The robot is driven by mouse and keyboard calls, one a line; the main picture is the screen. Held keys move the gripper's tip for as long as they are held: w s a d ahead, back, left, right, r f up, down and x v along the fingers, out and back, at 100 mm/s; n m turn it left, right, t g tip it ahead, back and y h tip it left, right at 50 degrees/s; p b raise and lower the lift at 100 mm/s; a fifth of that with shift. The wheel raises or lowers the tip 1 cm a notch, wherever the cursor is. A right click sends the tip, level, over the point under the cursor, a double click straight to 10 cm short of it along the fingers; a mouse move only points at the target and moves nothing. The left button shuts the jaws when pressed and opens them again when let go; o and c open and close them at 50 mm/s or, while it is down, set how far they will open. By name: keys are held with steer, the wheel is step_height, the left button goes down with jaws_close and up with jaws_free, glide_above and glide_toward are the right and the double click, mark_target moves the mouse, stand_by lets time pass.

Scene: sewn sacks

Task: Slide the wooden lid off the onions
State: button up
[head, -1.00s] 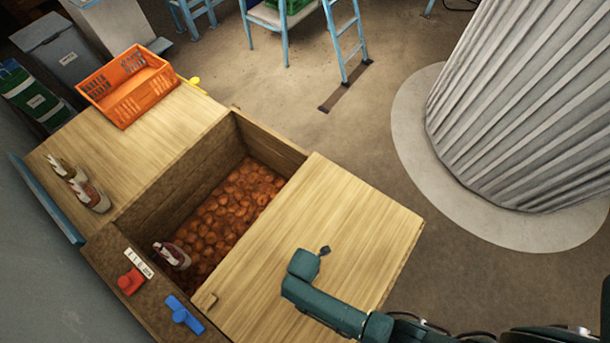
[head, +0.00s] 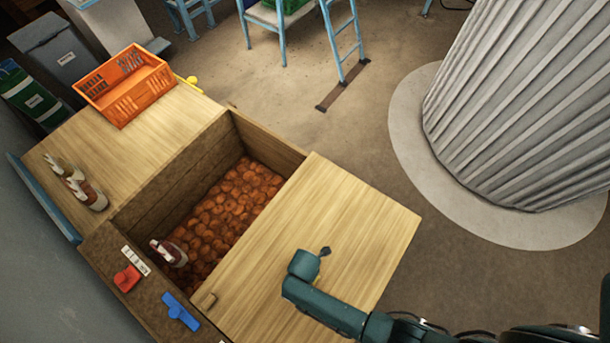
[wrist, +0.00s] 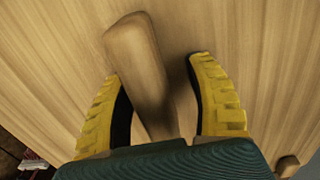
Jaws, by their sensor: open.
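The wooden lid (head: 345,210) lies over the right part of a wooden bin, and the left part is open. Reddish-brown onions (head: 232,197) fill the bottom of the open part. In the wrist view the lid's pale boards (wrist: 60,45) fill most of the picture, with a rounded wooden handle (wrist: 135,45) standing up from them. My gripper (wrist: 156,70) is open, its yellow fingers on either side of the handle. I cannot tell whether either finger touches it. In the head view my arm hides the handle and most of the gripper.
A bottle (head: 168,253) stands at the onions' near-left edge. A red clamp-like piece (head: 127,278) and a blue one (head: 181,312) lie on the bin's front ledge. An orange crate (head: 125,88) sits on the left boards. A ribbed grey column (head: 530,110) stands at right.

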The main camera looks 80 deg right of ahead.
steer(key=shift+r, duration=0.1)
step_height(320, 180, up, 12)
steer(key=shift+f, duration=0.1)
stand_by(0.6)
